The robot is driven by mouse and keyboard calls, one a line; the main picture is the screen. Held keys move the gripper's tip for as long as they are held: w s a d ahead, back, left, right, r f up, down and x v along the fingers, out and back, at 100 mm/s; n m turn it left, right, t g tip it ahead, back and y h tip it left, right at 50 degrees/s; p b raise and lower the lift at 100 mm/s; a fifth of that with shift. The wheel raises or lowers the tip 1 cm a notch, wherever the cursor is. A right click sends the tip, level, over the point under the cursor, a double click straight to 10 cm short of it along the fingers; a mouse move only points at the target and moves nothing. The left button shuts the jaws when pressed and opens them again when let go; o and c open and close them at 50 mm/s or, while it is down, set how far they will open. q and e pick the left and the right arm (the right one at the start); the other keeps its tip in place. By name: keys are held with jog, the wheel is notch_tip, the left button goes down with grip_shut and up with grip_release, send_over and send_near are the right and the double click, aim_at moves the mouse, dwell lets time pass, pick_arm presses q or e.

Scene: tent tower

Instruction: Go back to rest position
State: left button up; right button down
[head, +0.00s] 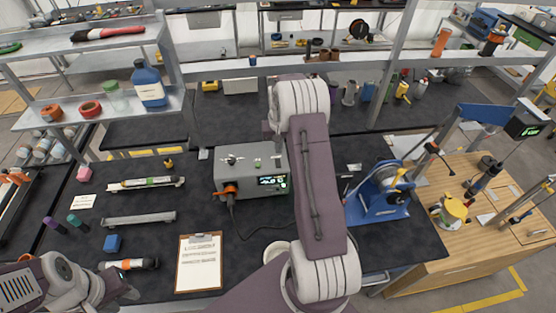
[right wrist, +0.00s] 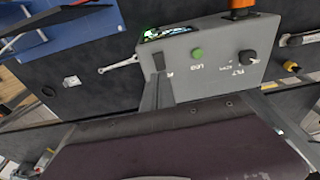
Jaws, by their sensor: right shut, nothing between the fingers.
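My right arm (head: 318,190) rises through the middle of the head view, and its links hide its gripper there. In the right wrist view the right gripper (right wrist: 158,82) is shut and empty, with its dark fingers in front of the grey instrument box; I cannot tell whether they touch it. My left gripper (head: 112,291) is low at the left edge of the head view, over the near left part of the dark bench. Its fingers are too unclear to tell open from shut.
The grey instrument box (head: 250,170) stands mid-bench beside my right arm. A clipboard (head: 199,262) lies in front of it. A blue machine (head: 378,195) stands to the right. A blue bottle (head: 148,85) stands on the left shelf. A small blue block (head: 112,243) is near my left gripper.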

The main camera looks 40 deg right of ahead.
dwell(0.3)
jog(key=shift+f, duration=0.25)
jog(key=w+a+b, duration=0.1)
jog(key=a+b, duration=0.2)
jog(key=a+n+b, duration=0.1)
jog(key=a+b, duration=0.2)
jog(key=w+a+f+n+t+b, duration=0.1)
jog(key=a+b, duration=0.2)
jog(key=shift+w+a, duration=0.15)
jog(key=shift+w, duration=0.15)
jog(key=s+a+f+n+b, duration=0.2)
jog(key=s+a+f+b, duration=0.15)
jog(key=s+a, duration=0.25)
jog(key=s+a+f+n+b, duration=0.1)
jog(key=s+a+f+b, duration=0.1)
jog(key=s+a+b, duration=0.35)
jog(key=s+a+f, duration=0.1)
jog(key=s+f, duration=0.1)
jog(key=s, duration=0.3)
jog(key=s+a+f+g+y+p, duration=0.1)
jog(key=s+f, duration=0.2)
jog(key=s, duration=0.3)
jog(key=shift+a+n, duration=0.3)
